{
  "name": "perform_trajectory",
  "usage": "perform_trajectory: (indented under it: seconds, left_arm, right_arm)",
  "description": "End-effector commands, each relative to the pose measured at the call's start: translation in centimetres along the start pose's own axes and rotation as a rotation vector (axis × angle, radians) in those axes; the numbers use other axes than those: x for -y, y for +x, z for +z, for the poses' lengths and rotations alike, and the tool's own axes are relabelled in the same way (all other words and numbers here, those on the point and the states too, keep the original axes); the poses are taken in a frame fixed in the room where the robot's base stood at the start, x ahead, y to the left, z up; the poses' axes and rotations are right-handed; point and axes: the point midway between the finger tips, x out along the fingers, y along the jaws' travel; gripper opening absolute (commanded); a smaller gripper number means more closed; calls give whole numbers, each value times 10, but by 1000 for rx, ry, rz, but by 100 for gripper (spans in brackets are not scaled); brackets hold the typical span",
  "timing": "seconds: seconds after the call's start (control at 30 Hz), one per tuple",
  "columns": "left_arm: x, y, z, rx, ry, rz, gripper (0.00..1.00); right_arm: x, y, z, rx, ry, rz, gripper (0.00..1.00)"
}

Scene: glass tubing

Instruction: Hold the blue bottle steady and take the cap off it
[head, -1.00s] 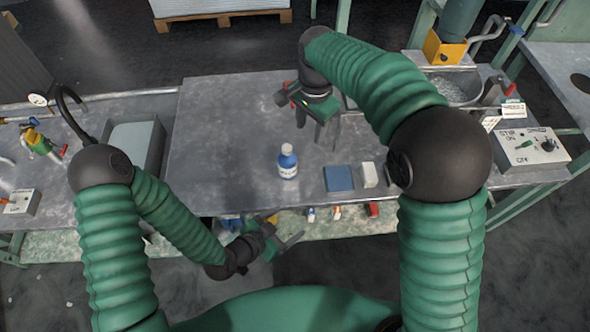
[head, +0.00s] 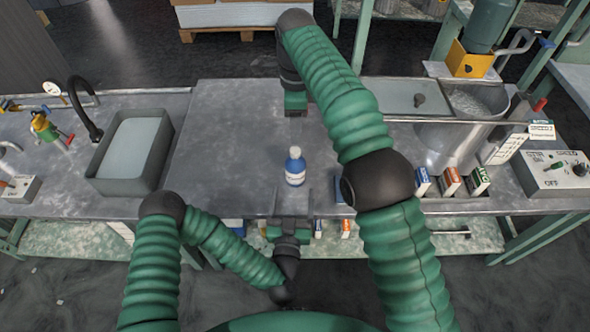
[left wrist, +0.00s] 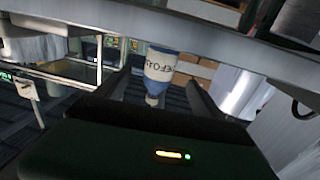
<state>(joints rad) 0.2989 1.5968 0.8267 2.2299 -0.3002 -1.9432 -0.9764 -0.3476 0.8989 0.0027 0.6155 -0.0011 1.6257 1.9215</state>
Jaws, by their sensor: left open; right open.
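In the left wrist view the bottle (left wrist: 160,66) appears upside down, between the two spread fingers and farther out; I see no contact. My right gripper (head: 295,112) is beyond the bottle, near the bench's far side, apart from it. Its fingers are mostly hidden.
A grey basin (head: 130,150) with a black tap is at the left. A metal sink and vat (head: 450,135) stand at the right, near a control box (head: 556,172). Small boxes (head: 450,181) line the front right, partly behind my right arm. The bench left of the bottle is clear.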

Motion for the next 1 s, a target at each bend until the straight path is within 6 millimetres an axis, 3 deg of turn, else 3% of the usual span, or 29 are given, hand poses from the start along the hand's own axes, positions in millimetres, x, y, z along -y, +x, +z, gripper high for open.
perform_trajectory:
  seconds: [0.2,0.4,0.77,1.0]
  left_arm:
    - [3,52,1,1,-3,-4,79]
    - [2,84,1,2,-1,-1,79]
    - [1,93,1,3,-1,2,79]
    - [2,92,1,3,-1,2,48]
  right_arm:
    - [0,0,2,-2,-1,0,45]
    - [0,0,2,-2,-2,-1,45]
    - [0,0,2,-1,-1,-1,45]
    - [0,0,2,-2,-2,-1,45]
